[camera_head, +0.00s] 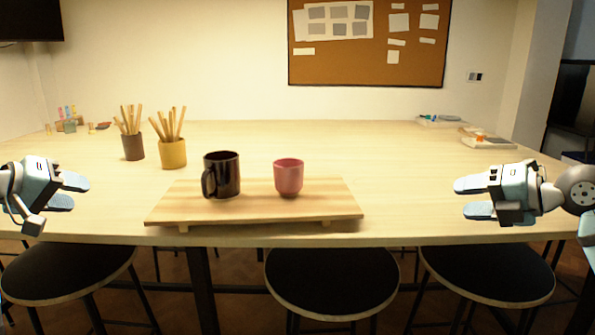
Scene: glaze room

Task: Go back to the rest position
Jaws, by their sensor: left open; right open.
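My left gripper (76,192) is at the left edge of the view, over the table's left front part, open and empty. Its fingers point right. My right gripper (467,198) is at the right, over the table's right front part, open and empty, with its fingers pointing left. Both grippers are apart from the wooden board between them. The board (333,207) stands at the table's front edge. A dark glossy mug (222,176) and a pink cup (289,178) stand upright on it.
Brown (133,147) and yellow (173,154) pots with sticks stand behind the board at left. A tray (487,141) lies at the far right of the table (390,155). Black stools (330,281) stand in front. The table's middle right is clear.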

